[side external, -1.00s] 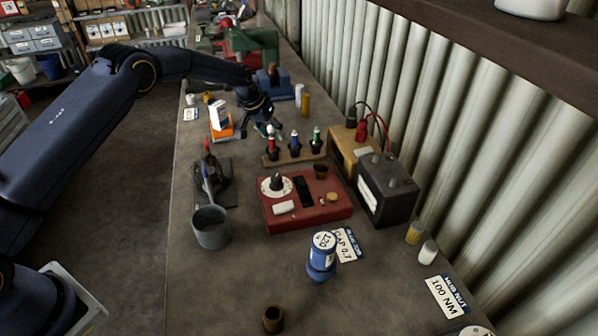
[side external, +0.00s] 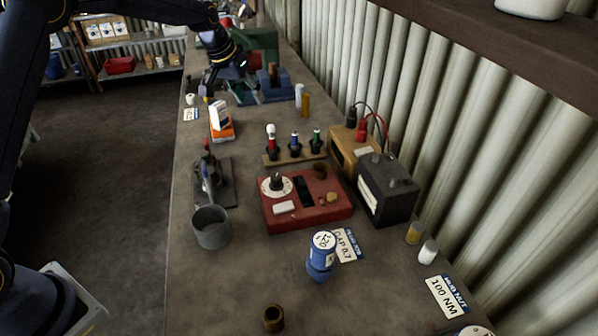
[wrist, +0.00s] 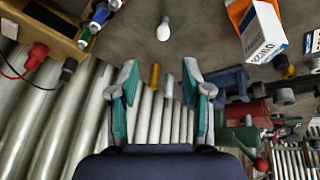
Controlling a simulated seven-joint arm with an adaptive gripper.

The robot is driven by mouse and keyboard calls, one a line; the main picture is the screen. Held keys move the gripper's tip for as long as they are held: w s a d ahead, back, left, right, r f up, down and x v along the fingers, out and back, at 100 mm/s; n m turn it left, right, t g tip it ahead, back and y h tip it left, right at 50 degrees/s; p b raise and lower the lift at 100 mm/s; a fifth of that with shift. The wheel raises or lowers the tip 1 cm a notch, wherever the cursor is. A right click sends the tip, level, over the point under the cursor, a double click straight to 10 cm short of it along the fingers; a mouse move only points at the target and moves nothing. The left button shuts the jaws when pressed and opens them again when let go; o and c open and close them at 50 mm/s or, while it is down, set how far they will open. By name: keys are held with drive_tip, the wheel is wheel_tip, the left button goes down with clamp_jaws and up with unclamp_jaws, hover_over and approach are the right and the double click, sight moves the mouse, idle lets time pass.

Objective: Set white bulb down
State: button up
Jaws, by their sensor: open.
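The white bulb (wrist: 163,28) is on the bench near the top of the wrist view, between the rack of coloured-handled tools and the orange-and-white box. In the side view a white rounded top (side external: 271,128) shows just behind the red-handled tool and looks like the bulb; its lower part is hidden. My gripper (wrist: 160,68) is open and empty, with its teal fingers spread apart and clear of the bulb. In the side view my gripper (side external: 240,66) is above the far part of the bench, beyond the bulb.
The tool rack (side external: 294,156) and orange-and-white box (side external: 221,127) flank the bulb. A blue vise (side external: 268,82) and yellow and white cylinders (side external: 305,103) stand farther back. A red instrument box (side external: 306,205) is nearer. Corrugated wall (side external: 400,90) borders the right.

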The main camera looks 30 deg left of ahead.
drive_tip(key=s+d+r, duration=0.1)
drive_tip(key=s+r, duration=0.5)
drive_tip(key=s, duration=0.4)
drive_tip(key=s+d+r, duration=0.1)
drive_tip(key=s+r, duration=0.5)
drive_tip(key=s, duration=0.4)
drive_tip(key=s+f, duration=0.1)
drive_tip(key=s, duration=0.8)
drive_tip(key=s+f+m+t+y, duration=0.1)
drive_tip(key=s+f, duration=0.1)
drive_tip(key=s, duration=0.7)
drive_tip(key=shift+s+f, duration=0.2)
drive_tip(key=shift+f, duration=0.05)
